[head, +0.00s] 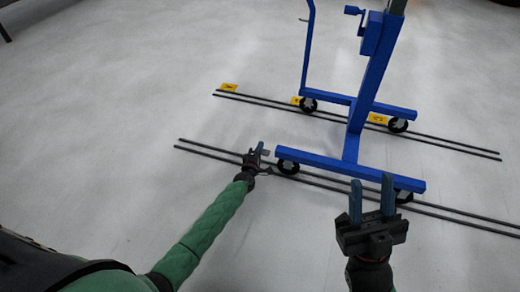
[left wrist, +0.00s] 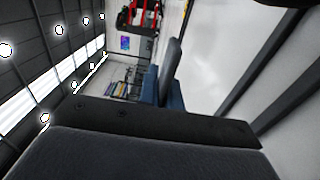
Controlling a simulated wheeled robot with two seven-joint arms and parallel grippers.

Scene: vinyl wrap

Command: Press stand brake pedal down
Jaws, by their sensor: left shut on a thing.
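The blue stand (head: 350,146) is upright on casters, with its near base bar running across the middle right of the head view. Its near left caster (head: 288,167) is at that bar's left end. A brake pedal cannot be made out at this size. My left gripper (head: 262,151) is low at the floor, just left of this caster. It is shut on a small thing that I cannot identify. Its blue fingers also show in the left wrist view (left wrist: 165,88), where the stand is not clearly visible. My right gripper (head: 372,200) is open and empty, with its fingers apart, in front of the stand.
Two pairs of dark rails (head: 220,157) run along the floor under the casters. Yellow markers (head: 229,87) lie by the far rails. The stand's near right caster (head: 403,196) is behind my right gripper. The grey floor (head: 110,110) to the left is clear.

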